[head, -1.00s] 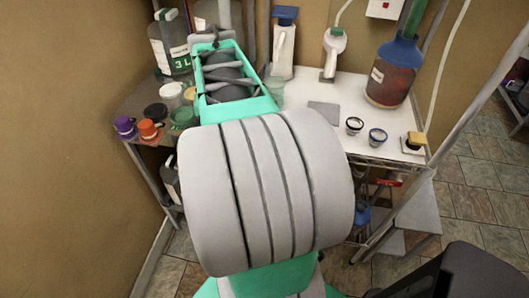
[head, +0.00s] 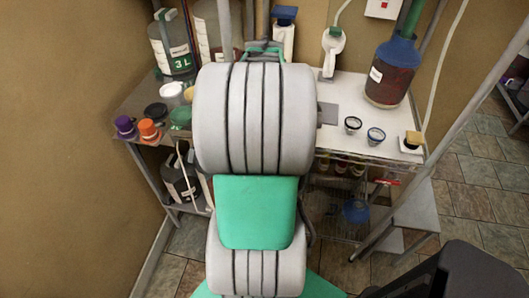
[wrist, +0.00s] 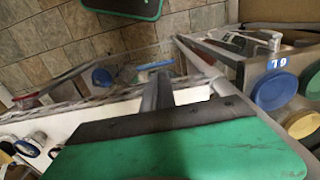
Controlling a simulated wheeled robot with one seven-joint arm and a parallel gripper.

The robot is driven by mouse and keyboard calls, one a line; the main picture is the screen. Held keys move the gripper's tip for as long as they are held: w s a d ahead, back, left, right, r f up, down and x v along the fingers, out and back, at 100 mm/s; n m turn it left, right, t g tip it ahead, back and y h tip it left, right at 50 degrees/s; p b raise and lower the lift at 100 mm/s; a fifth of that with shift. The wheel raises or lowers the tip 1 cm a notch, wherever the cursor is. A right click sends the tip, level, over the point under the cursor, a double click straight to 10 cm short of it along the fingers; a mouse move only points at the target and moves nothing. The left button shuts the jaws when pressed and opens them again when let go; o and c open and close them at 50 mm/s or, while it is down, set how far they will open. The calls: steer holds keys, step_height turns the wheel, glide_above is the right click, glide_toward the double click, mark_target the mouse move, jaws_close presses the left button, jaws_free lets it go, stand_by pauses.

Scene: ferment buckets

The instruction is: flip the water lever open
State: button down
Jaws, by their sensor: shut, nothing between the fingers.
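I cannot surely identify the water lever. In the wrist view a flat blue piece (wrist: 155,65) lies just beyond the fingertips of my gripper (wrist: 160,78), by the white table's edge; I cannot tell whether they touch. A red piece (head: 387,182) sits under the table's right front edge in the head view; a red piece (wrist: 27,102) also shows at the left of the wrist view. My gripper is shut and empty, its dark fingers pointing away from its green body. In the head view my arm hides it.
The white table (head: 385,147) holds two small cups (head: 376,136) and a dark red jug (head: 390,72). Purple (head: 124,125) and orange (head: 148,128) lids are at the left. Blue (wrist: 277,90) and yellow (wrist: 305,124) lids are close at right in the wrist view. A post (head: 440,130) rises at right.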

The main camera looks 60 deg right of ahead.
step_height(320, 180, down, 7)
steer(key=shift+f+p, duration=0.1)
steer(key=shift+p, duration=0.3)
steer(key=shift+w+a+f, duration=0.1)
steer(key=shift+w+f, duration=0.15)
steer(key=shift+f, duration=0.1)
stand_by(0.4)
steer(key=shift+w+a+f+b, duration=0.1)
steer(key=shift+w+f+b, duration=0.1)
steer(key=shift+f+b, duration=0.3)
steer(key=shift+w+a+f+b, duration=0.1)
steer(key=shift+w+f+b, duration=0.1)
steer(key=shift+f+b, duration=0.2)
steer(key=shift+w+f+b, duration=0.1)
steer(key=shift+f+b, duration=0.45)
steer(key=shift+f, duration=0.7)
steer(key=shift+r+p, duration=0.6)
steer(key=shift+r, duration=0.25)
